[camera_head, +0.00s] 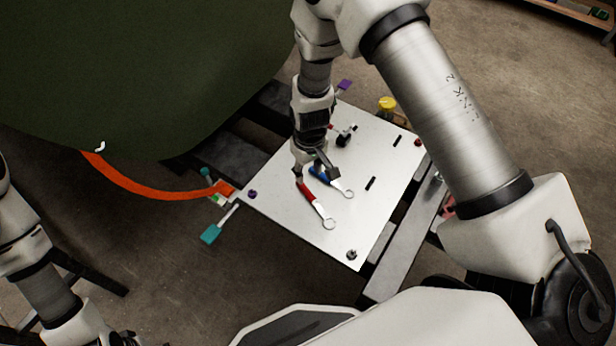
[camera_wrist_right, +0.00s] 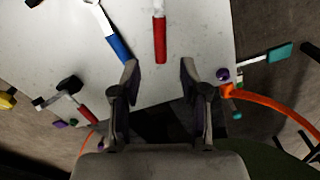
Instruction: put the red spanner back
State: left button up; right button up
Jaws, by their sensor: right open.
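The red spanner (camera_head: 312,200) lies on the white board, with its red handle toward my right gripper and its ring end toward the front. Its red handle (camera_wrist_right: 160,38) also shows in the right wrist view, ahead of the gap between the fingers. My right gripper (camera_head: 314,172) is over the board at the spanner's handle end; in the wrist view its fingers (camera_wrist_right: 157,82) are apart with nothing between them. A blue-handled spanner (camera_head: 328,180) lies close beside the red one, near one fingertip. My left gripper is not in the head view; only part of the left arm shows.
The white board (camera_head: 290,225) rests on a dark frame. An orange strap (camera_head: 145,188) and teal-handled tool (camera_head: 211,234) are at its left. A black clamp-like item (camera_head: 344,138) and black slots lie behind. The green fuselage (camera_head: 130,70) fills the upper left.

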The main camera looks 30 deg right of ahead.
jog(key=shift+m+g, duration=0.3)
jog(key=shift+m, duration=0.3)
jog(key=s+d+f, duration=0.1)
jog(key=s+f, duration=0.1)
jog(key=s, duration=0.3)
jog(key=s+d+f, duration=0.1)
jog(key=s+f, duration=0.1)
jog(key=s, duration=0.3)
jog(key=s+f, duration=0.2)
jog(key=s, duration=0.3)
jog(key=shift+d+f, duration=0.15)
jog(key=shift+d, duration=0.25)
jog(key=s, duration=0.9)
notch_tip(320, 180, up, 28)
jog(key=p, duration=2.8)
jog(key=shift+f+m, duration=0.15)
jog(key=shift+m, duration=0.25)
